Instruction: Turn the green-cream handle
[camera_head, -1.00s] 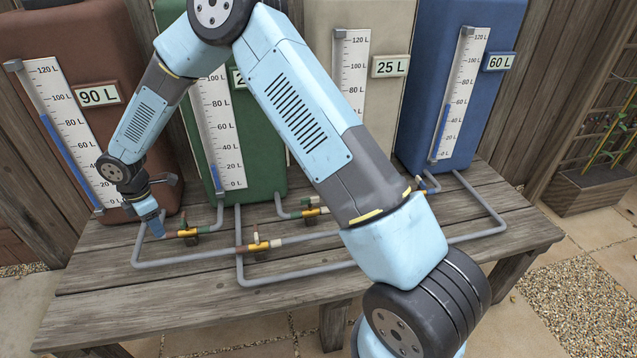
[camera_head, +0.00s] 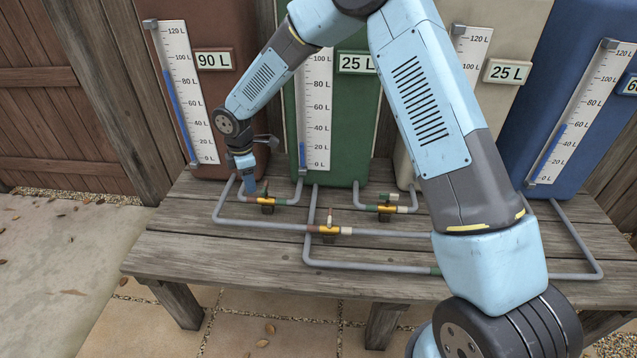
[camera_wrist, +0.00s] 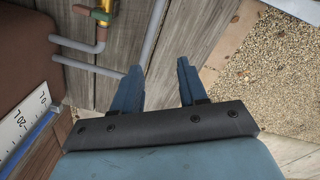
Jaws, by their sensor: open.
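The valve with a green band and a cream band (camera_head: 385,208) sits on a grey pipe in front of the green and cream tanks in the head view. Its small lever shows on top; its angle is hard to tell. My gripper (camera_head: 248,186) points down beside the brown-green valve (camera_head: 267,200), well left of the green-cream one. In the wrist view my gripper (camera_wrist: 158,65) has its two blue fingers apart with nothing between them. Part of a brass valve (camera_wrist: 104,12) with a reddish-brown band shows at upper left there. The green-cream valve is not identifiable in the wrist view.
Another valve (camera_head: 328,229) with red and cream bands stands on the front pipe. Grey pipes run low over the wooden bench (camera_head: 180,240). The brown tank (camera_head: 213,85), green tank (camera_head: 355,120), cream tank (camera_head: 497,100) and blue tank (camera_head: 560,100) stand behind. The bench's front left is clear.

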